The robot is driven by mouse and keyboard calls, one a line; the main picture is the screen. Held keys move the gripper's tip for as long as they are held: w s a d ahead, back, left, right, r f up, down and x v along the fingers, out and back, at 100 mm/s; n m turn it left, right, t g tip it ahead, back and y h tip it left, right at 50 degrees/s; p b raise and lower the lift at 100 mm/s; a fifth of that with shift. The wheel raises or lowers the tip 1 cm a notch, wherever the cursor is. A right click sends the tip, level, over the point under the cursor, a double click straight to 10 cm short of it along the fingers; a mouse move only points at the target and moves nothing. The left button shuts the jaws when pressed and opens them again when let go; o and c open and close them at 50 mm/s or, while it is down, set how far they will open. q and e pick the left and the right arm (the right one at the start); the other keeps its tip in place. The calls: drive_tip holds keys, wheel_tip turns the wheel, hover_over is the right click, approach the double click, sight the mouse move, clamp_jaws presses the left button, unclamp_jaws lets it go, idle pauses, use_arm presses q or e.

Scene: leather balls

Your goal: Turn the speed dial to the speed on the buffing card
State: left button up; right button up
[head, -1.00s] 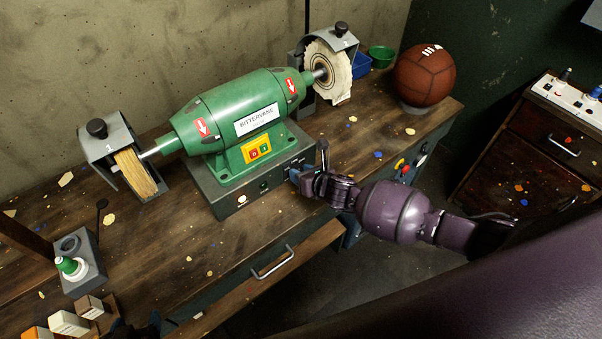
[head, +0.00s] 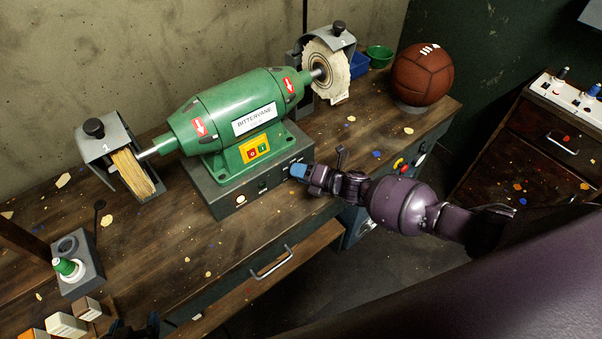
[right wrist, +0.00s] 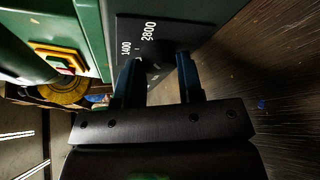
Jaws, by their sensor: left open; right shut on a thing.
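The green buffing machine (head: 235,115) stands on a dark base (head: 228,195) on the bench. The speed dial (right wrist: 157,72) is a dark knob on the base's front plate, mostly hidden between my fingers. The plate (right wrist: 165,32) reads 1400 and 2800 in the right wrist view. My right gripper (head: 299,171) is at the right end of the base front, its blue fingers (right wrist: 158,80) shut on the dial. The dial's pointer cannot be made out. My left gripper (head: 140,328) shows only as dark tips at the bottom edge, open. I cannot identify the buffing card.
A yellow switch plate (head: 257,149) with red and green buttons is on the machine. Buffing wheels are at the left (head: 132,172) and right (head: 328,72). A brown ball (head: 422,74) sits at the bench's right end. A drawer handle (head: 271,262) juts out below the bench front.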

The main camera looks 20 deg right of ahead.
drive_tip(key=shift+d+m+y, duration=0.1)
drive_tip(key=shift+m+y, duration=0.2)
drive_tip(key=shift+m, duration=0.2)
idle(0.3)
drive_tip(key=o, duration=0.6)
drive_tip(key=shift+f, duration=0.1)
drive_tip(key=v, duration=1)
drive_tip(key=shift+s+d, duration=0.25)
drive_tip(key=shift+d, duration=0.1)
